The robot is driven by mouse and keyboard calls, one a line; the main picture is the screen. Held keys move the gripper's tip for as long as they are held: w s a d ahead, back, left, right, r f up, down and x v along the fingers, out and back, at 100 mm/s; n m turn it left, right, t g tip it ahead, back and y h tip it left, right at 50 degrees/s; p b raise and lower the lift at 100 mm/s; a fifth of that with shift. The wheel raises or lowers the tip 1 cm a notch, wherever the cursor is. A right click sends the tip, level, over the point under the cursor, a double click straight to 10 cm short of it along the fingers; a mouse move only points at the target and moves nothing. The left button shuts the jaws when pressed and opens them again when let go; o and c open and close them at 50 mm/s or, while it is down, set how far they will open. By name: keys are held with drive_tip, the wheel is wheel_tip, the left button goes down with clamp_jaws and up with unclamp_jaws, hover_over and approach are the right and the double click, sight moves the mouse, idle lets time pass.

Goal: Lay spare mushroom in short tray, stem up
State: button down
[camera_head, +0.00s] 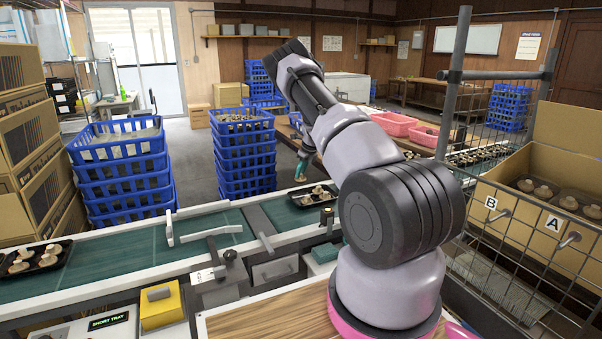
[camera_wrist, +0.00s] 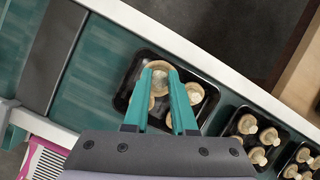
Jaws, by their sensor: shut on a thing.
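My gripper (camera_head: 302,170) hangs above the green conveyor, its teal fingers pointing down. In the wrist view my gripper (camera_wrist: 170,80) is shut on a pale brown mushroom (camera_wrist: 158,72). The held mushroom is over a black tray (camera_wrist: 124,82); whether it touches anything below is unclear. Other mushrooms (camera_wrist: 195,93) lie in that tray, partly hidden by the fingers. In the head view this tray (camera_head: 325,204) sits on the belt just below my gripper. I cannot tell clearly which way the held mushroom's stem points.
More filled black trays (camera_wrist: 257,136) stand on the belt to the lower right in the wrist view. A grey bar (camera_head: 258,228) crosses the belt left of the tray. Another filled tray (camera_head: 38,268) is at far left. Blue crates (camera_head: 245,160) stand behind the belt.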

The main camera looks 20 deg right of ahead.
drive_tip(key=shift+d+f, duration=0.15)
drive_tip(key=shift+f, duration=3.5)
drive_tip(key=shift+f, duration=0.2)
drive_tip(key=c, duration=0.7)
unclamp_jaws()
drive_tip(key=shift+o, duration=0.2)
